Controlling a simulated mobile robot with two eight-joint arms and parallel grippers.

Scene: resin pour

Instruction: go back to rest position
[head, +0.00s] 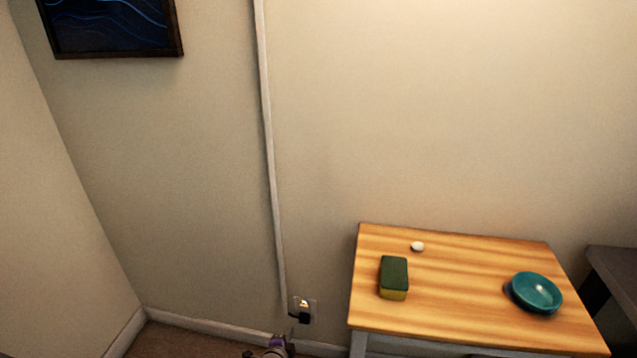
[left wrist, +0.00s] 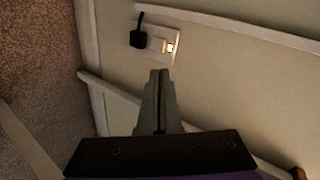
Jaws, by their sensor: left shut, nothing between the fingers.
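My left gripper (head: 278,345) shows at the bottom edge of the head view, left of the wooden table, mostly cut off by the frame. In the left wrist view, my left gripper (left wrist: 160,76) has its two fingers together with nothing between them. It points toward the wall with the outlet and touches no object that I can see. My right gripper is in neither view.
A wooden table (head: 450,310) stands against the wall, bearing a green and yellow sponge (head: 394,277), a small white round thing (head: 417,246) and a teal bowl (head: 537,292). A wall outlet (head: 304,308) has a black plug. A dark table (head: 615,275) is at right.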

